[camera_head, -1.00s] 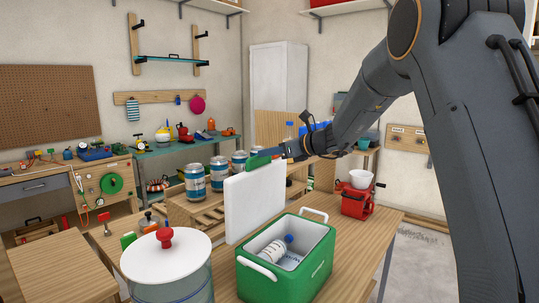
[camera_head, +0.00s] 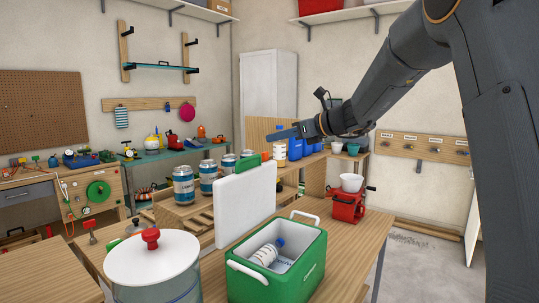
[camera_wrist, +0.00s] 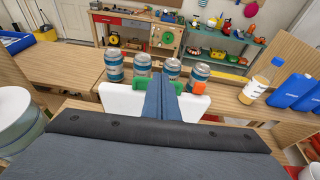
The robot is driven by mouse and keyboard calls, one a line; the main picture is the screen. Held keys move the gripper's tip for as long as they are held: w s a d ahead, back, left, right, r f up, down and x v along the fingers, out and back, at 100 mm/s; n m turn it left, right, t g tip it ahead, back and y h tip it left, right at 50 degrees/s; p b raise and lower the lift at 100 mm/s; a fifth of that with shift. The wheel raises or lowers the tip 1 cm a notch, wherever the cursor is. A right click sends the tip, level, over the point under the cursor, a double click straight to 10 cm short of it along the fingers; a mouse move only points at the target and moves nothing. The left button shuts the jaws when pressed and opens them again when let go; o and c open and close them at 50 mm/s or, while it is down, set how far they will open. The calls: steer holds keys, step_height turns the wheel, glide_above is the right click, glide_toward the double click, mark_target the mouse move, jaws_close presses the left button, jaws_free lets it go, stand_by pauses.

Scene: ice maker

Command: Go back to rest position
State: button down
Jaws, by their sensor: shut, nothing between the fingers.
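My gripper (camera_head: 283,135) is shut and empty, held in the air above and a little right of the white cooler lid's top edge in the head view. In the wrist view its shut fingers (camera_wrist: 160,88) point forward over the lid toward several cans. Nothing is seen touching the gripper.
A jar with a white lid (camera_head: 152,260) stands left of the cooler. Several cans (camera_head: 184,184) stand on a wooden rack behind. A red ice crusher (camera_head: 347,206) with a white bowl is at right. Blue bottles (camera_head: 295,148) stand farther back. Air above the table is clear.

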steer(key=s+d+f+n+g+h, duration=0.25)
steer(key=s+f+n, duration=0.25)
steer(key=s+f, duration=0.45)
steer(key=s+d+f+n+g+h, duration=0.1)
steer(key=s+f+n+g+h, duration=0.3)
steer(key=s+f, duration=0.55)
steer(key=s+d+f+n+h, duration=0.2)
steer(key=s+d+f+n, duration=0.2)
steer(key=s+f+n, duration=0.3)
steer(key=s+d+f+n+g+h, duration=0.1)
steer(key=s+d+f+n+h, duration=0.2)
steer(key=s+f+n, duration=0.4)
steer(key=s+d+n, duration=0.1)
steer(key=s+n, duration=0.1)
steer(key=s, duration=0.3)
steer(key=shift+d+f+n, duration=0.15)
steer(key=shift+f+n, duration=0.15)
steer(key=shift+f, duration=0.05)
